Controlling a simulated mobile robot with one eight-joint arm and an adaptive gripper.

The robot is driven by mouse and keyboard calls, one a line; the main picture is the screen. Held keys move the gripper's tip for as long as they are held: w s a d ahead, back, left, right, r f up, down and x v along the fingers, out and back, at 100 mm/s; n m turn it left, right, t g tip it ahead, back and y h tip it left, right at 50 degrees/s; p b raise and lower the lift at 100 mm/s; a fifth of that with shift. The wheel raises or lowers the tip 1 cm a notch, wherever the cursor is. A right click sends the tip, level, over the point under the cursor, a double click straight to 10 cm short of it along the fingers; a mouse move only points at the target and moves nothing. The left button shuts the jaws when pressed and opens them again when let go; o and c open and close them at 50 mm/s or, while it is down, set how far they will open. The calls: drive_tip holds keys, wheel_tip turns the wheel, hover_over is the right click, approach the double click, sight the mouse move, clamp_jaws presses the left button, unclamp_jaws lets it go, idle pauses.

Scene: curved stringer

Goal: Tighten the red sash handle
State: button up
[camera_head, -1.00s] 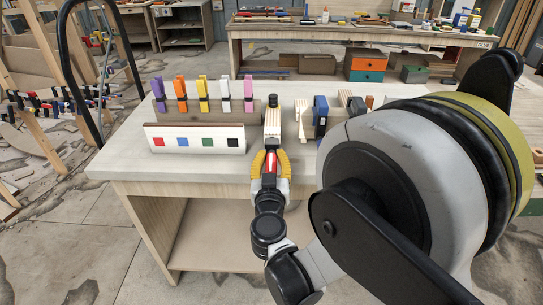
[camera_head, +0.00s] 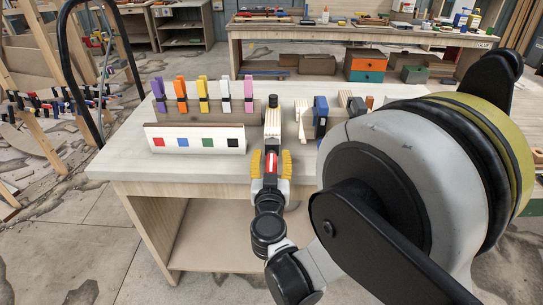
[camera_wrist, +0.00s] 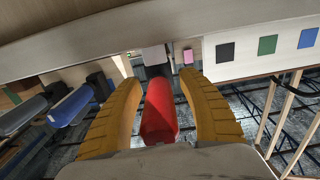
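The red sash handle (camera_head: 271,163) points out over the front edge of the workbench, below a light wooden piece (camera_head: 272,122). My gripper (camera_head: 270,160) is around the handle, one yellow finger on each side. In the wrist view the red handle (camera_wrist: 159,112) lies lengthwise between the fingers (camera_wrist: 160,95). A gap shows on both sides, so the gripper is open and not pressing on it. The handle's far end meets a grey metal part (camera_wrist: 155,56).
A blue handle (camera_wrist: 72,105) and a black handle (camera_wrist: 24,115) lie left in the wrist view. A white board (camera_head: 194,139) with coloured squares stands on the workbench (camera_head: 120,162), before several coloured clamps (camera_head: 202,95). A blue clamp part (camera_head: 320,115) stands to the right.

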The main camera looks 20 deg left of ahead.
sight(272, 152)
drive_tip(key=shift+r, duration=0.1)
wheel_tip(272, 152, up, 10)
drive_tip(key=shift+f, duration=0.1)
idle(0.3)
drive_tip(key=v, duration=1.6)
drive_tip(key=shift+p, duration=0.3)
drive_tip(key=shift+a, duration=0.1)
